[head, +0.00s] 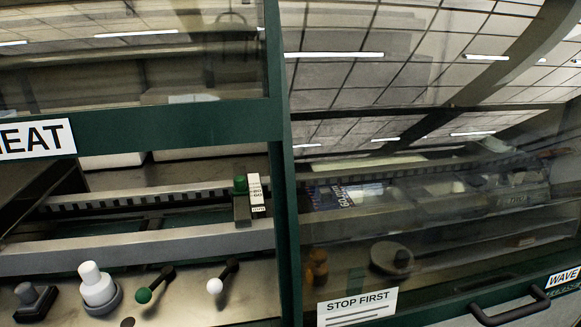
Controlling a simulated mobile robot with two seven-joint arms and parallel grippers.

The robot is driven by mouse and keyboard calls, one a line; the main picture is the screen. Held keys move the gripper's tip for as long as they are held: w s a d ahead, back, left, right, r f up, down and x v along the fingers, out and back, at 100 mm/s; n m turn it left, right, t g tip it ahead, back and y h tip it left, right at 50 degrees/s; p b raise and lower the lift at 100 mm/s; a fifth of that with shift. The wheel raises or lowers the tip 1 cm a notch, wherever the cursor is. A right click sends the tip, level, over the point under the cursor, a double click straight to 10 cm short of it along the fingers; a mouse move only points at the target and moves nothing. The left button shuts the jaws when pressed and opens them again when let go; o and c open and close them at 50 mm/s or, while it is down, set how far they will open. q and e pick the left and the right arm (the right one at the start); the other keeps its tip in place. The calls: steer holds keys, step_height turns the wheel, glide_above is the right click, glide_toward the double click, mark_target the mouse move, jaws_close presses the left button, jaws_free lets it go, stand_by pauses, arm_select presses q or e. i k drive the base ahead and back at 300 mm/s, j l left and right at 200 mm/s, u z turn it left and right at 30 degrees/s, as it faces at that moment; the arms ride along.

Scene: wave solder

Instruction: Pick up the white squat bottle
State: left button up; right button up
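A white squat bottle (97,284) with a narrower white top stands upright at the lower left of the head view. A dark grey round base or ring surrounds its foot; I cannot tell whether it is part of the bottle. It stands on a pale metal surface (190,304), apart from the things beside it. Neither of my grippers is in view.
A dark block-like thing (37,299) is left of the bottle. A green-knobbed lever (155,283) and a white-knobbed lever (222,277) are to its right. A green frame post (285,220) and a glazed panel with a handle (510,308) stand at right.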

mark_target(97, 288)
steer(key=u, duration=1.45)
